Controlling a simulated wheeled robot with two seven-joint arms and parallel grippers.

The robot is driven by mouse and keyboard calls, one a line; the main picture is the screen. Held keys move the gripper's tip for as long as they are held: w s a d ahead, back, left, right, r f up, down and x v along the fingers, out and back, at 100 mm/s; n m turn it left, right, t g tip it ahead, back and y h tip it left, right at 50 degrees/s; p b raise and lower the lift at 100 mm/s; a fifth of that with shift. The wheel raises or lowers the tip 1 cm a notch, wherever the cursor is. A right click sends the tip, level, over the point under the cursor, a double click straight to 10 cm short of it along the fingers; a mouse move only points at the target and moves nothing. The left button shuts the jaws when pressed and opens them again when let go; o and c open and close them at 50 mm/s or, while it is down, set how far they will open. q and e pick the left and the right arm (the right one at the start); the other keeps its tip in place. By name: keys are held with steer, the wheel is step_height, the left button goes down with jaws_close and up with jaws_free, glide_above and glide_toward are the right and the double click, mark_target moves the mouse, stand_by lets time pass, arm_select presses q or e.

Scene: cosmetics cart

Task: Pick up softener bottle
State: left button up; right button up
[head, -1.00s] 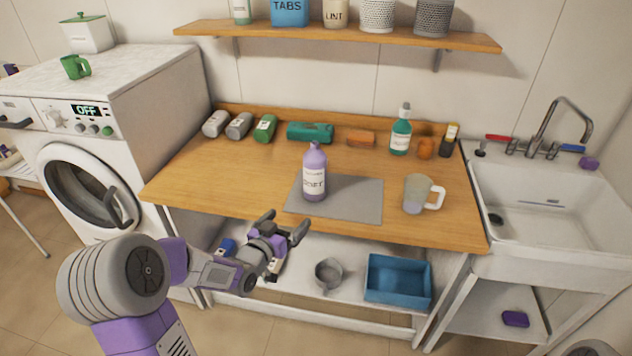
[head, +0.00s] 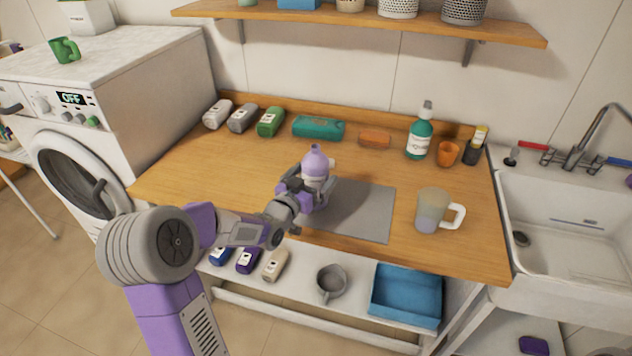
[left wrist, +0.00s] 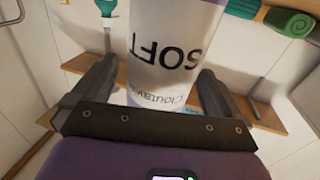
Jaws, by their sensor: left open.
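The softener bottle (head: 315,166) is light purple with a white label and stands upright at the left part of the grey mat (head: 365,212) on the wooden counter. In the left wrist view its label (left wrist: 166,55) shows large and upside down, reading "SOFT". My left gripper (head: 313,190) is open, with one finger on each side of the bottle; the wrist view also shows the two fingers (left wrist: 155,95) flanking it with small gaps. The bottle's lower part is hidden behind the gripper in the head view. My right gripper is not in view.
A mug (head: 433,210) stands at the mat's right. A teal spray bottle (head: 419,135), an orange cup (head: 447,153), a sponge (head: 375,139) and rolled towels (head: 271,121) line the back.

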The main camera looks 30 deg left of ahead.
arm_select(q)
steer(key=shift+w, duration=0.9)
steer(key=shift+c, duration=0.2)
steer(key=c, duration=1.2)
steer(key=shift+r, duration=0.2)
steer(key=shift+c, duration=0.6)
